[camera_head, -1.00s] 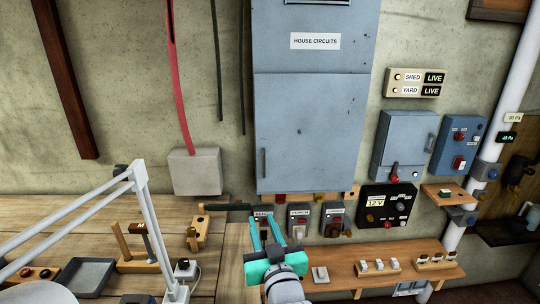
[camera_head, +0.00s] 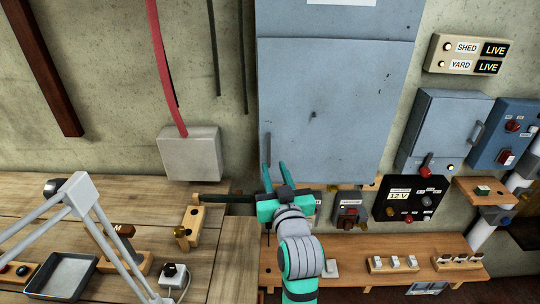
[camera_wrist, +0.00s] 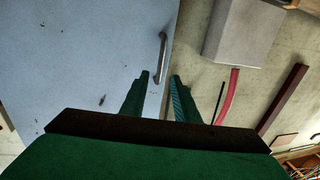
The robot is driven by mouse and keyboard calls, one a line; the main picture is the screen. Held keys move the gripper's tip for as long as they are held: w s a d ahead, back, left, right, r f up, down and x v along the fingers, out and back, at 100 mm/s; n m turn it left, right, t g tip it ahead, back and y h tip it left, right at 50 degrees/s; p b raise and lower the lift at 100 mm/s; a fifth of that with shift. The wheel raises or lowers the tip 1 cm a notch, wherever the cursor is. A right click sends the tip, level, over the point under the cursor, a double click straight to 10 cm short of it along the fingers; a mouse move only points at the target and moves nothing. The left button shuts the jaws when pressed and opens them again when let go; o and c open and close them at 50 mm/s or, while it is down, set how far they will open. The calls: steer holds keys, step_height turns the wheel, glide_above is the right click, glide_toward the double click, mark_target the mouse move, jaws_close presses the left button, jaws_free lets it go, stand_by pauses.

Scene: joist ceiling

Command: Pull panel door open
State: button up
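The large blue-grey panel door (camera_head: 325,110) is shut on the wall in the middle of the head view. Its vertical bar handle (camera_wrist: 162,58) shows in the wrist view near the door's edge, just beyond and between my fingertips. In the head view the handle (camera_head: 268,149) is at the door's left edge, close to my fingers. My gripper (camera_head: 274,168) is open and empty, with its fingers pointing up at the lower left of the door.
A smaller grey box (camera_head: 438,130) with a red lever hangs to the right. A grey wall box (camera_head: 190,153) with a red conduit is left of the panel. A white lamp arm (camera_head: 90,215) stands over the wooden bench (camera_head: 225,240). Switch boxes (camera_head: 352,214) sit below the door.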

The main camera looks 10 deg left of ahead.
mark_target(269, 152)
steer(key=x, duration=0.7)
steer(key=shift+s, duration=0.1)
jaws_close()
